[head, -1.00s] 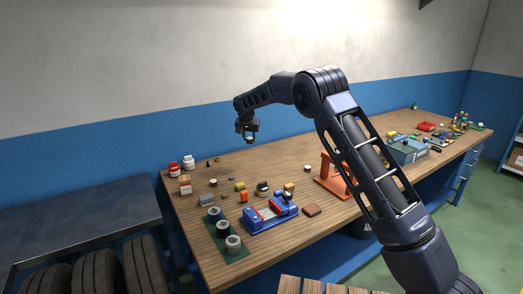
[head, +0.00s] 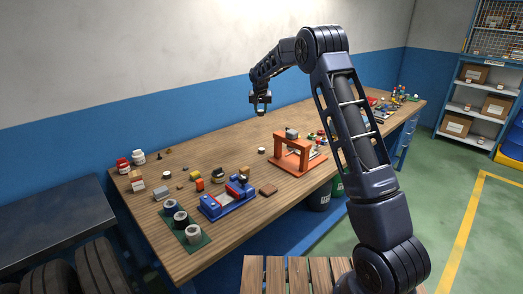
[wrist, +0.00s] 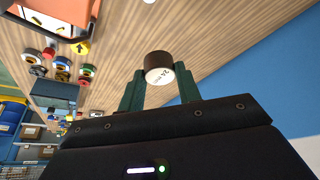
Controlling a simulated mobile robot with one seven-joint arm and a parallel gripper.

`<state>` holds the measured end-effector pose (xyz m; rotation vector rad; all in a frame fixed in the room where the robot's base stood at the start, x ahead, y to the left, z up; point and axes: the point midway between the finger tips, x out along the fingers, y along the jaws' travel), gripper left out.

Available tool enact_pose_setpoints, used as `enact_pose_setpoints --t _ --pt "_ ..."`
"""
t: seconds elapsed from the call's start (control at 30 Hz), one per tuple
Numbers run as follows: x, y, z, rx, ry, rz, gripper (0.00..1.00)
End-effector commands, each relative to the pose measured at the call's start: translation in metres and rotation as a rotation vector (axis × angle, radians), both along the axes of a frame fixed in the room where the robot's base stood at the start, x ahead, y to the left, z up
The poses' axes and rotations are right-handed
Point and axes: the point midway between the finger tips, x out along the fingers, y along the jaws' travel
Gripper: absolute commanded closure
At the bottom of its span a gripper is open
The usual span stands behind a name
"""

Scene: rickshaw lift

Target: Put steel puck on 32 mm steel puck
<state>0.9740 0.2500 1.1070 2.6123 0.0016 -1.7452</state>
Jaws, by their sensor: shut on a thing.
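My gripper (head: 260,110) hangs above the back part of the wooden bench, well clear of its top. In the wrist view its two dark green fingers (wrist: 160,88) are shut on a short dark brown cylinder with a pale printed end face, which I take as the steel puck (wrist: 160,68). The print seems to start with 24. A small pale-topped dark disc (head: 262,150) stands on the bench below the gripper; I cannot read its size, so I cannot tell whether it is the 32 mm steel puck.
An orange frame (head: 275,157) stands right of the small disc. A blue fixture (head: 226,203), a green mat (head: 193,239) with several cylinders, and red and white jars (head: 138,157) are at the left.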

Motion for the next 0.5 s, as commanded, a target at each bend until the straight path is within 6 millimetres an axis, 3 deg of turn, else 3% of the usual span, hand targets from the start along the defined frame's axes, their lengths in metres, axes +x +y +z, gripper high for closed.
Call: enact_pose_setpoints --t 0.17,0.5 --pt "0.001 -0.005 -0.019 -0.001 0.002 0.000 0.94" --pt "0.001 -0.005 -0.092 -0.002 0.002 -0.001 0.94"
